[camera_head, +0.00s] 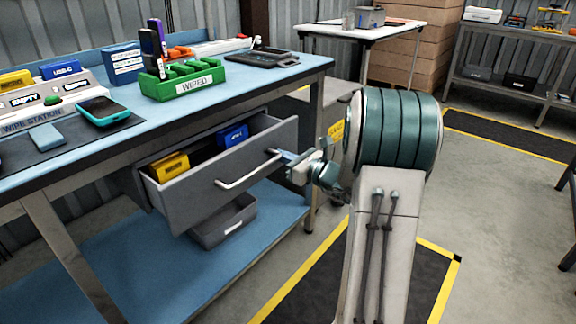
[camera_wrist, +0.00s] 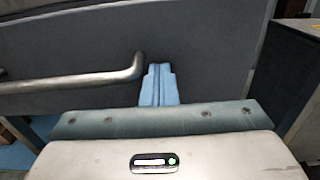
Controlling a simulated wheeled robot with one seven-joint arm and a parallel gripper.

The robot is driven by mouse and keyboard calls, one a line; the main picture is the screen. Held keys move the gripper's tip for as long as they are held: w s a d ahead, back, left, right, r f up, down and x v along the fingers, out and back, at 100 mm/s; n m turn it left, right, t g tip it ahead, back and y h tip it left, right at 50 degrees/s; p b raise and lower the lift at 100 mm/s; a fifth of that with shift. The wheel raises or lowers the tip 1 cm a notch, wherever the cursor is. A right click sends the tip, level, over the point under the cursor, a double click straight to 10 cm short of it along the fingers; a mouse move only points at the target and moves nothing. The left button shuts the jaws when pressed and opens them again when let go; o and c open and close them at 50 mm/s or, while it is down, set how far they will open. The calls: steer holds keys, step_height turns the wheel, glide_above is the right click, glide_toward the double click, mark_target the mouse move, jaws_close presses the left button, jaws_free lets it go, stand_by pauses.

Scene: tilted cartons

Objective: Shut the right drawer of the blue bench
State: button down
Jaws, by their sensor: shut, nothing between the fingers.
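The blue bench (camera_head: 90,147) stands at the left in the head view. Its grey right drawer (camera_head: 200,197) is pulled out, with a yellow box (camera_head: 170,166) and a blue box (camera_head: 232,136) inside. A silver bar handle (camera_head: 245,171) runs along the drawer front. The drawer front (camera_wrist: 60,60) and handle (camera_wrist: 80,82) also fill the upper wrist view. My gripper (camera_head: 284,157) is shut and empty at the right end of the handle. Its light blue fingers (camera_wrist: 158,84) point at the drawer front, beside the handle's end; I cannot tell whether they touch.
A grey bin (camera_head: 224,224) sits on the bench's lower shelf under the drawer. A green rack (camera_head: 190,80), a phone (camera_head: 103,111) and a dark tray (camera_head: 262,58) are on the bench top. Open floor lies to the right.

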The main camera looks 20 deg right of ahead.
steer(key=x, duration=1)
steer(key=shift+w, duration=0.2)
steer(key=shift+w+a+r, duration=0.1)
steer(key=shift+w+r, duration=0.05)
steer(key=shift+a+r, duration=0.1)
